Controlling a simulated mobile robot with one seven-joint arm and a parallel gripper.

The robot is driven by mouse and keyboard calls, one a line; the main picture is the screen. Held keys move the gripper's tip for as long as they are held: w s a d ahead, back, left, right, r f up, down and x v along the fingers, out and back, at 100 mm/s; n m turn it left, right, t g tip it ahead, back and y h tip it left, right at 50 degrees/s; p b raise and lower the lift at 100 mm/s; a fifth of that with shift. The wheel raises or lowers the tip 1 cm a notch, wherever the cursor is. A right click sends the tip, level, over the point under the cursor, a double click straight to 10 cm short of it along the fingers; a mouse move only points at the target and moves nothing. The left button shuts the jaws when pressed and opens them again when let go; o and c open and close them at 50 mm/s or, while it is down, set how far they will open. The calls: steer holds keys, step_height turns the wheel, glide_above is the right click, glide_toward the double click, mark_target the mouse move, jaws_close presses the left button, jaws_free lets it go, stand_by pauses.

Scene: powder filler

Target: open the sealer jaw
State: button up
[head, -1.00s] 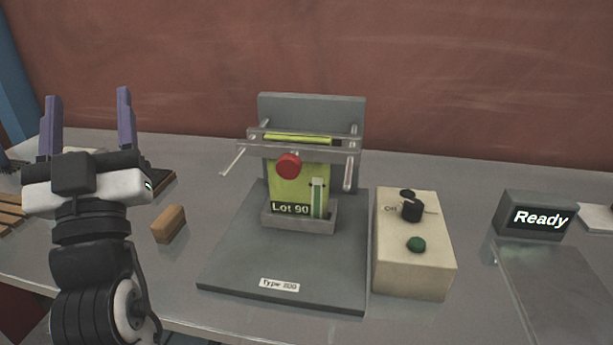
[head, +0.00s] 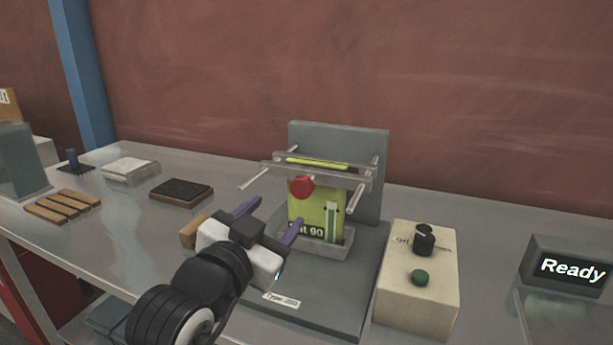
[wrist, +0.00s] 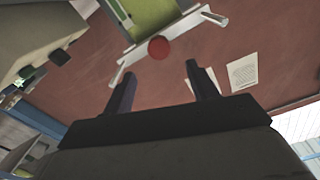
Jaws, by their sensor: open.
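The sealer is a grey upright plate (head: 340,132) on a grey base, with a clear jaw bar (head: 322,168) across its front. A red knob (head: 301,187) sits on the bar's front, and a thin metal lever sticks out at its left end. A green pouch (head: 320,208) marked with a lot label stands in a grey holder under the bar. My gripper (head: 270,221) is open and empty, low in front of the sealer and left of the pouch, covering part of its label. In the wrist view the red knob (wrist: 159,47) appears beyond the open fingers, apart from them.
A beige control box (head: 415,285) with a black dial and green button stands right of the sealer. A display (head: 570,268) reading "Ready" is at far right. A wooden block (head: 194,231) is beside my gripper. A dark pad (head: 181,192) and wooden strips (head: 62,205) lie left.

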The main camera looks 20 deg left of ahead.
mark_target(300, 190)
steer(key=w+p, duration=0.2)
steer(key=w, duration=0.2)
steer(key=w+p, duration=0.3)
steer(key=w, duration=0.1)
steer(key=w+p, duration=0.2)
steer(key=w, duration=0.3)
steer(key=shift+d+p, duration=0.3)
steer(key=shift+d, duration=0.05)
steer(key=shift+s, duration=0.1)
jaws_close()
